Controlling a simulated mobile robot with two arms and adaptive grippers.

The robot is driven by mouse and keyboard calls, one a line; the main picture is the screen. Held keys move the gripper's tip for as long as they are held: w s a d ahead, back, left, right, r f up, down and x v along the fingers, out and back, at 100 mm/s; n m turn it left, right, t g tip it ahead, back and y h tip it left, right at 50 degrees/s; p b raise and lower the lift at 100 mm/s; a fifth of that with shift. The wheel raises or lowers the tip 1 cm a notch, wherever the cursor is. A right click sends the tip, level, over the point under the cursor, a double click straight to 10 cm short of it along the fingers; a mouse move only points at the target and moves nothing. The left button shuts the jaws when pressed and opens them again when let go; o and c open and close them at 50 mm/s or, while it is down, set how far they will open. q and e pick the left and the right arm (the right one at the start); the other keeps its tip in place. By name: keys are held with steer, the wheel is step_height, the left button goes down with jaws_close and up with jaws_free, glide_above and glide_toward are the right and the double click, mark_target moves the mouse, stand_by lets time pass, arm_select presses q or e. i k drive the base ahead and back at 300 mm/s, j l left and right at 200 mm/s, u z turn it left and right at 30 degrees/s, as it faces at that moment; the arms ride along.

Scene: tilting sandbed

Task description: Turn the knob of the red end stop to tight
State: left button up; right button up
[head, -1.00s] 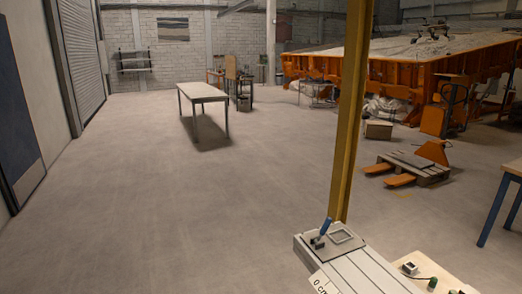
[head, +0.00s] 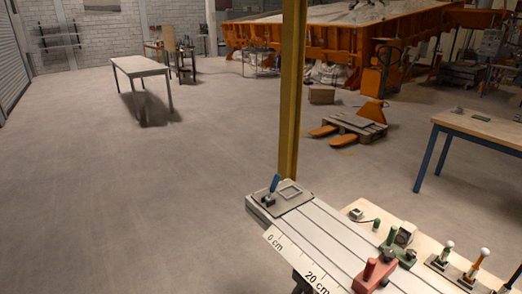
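The red end stop (head: 372,274) sits on the slotted grey rail table at the lower right of the head view, near the bottom edge. A dark knob (head: 389,254) shows at its upper right end. Whether the knob is tight or loose cannot be told. A green end stop (head: 398,250) stands just behind it. Neither of my grippers is in view.
The slotted table (head: 318,232) has a scale marked 0 cm and 20 cm and a blue-handled clamp (head: 274,184) at its far left end. A yellow post (head: 291,90) rises behind it. Several handled tools stand on a pale board (head: 368,212).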

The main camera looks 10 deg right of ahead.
mark_target(389, 254)
steer(key=z, duration=1.25)
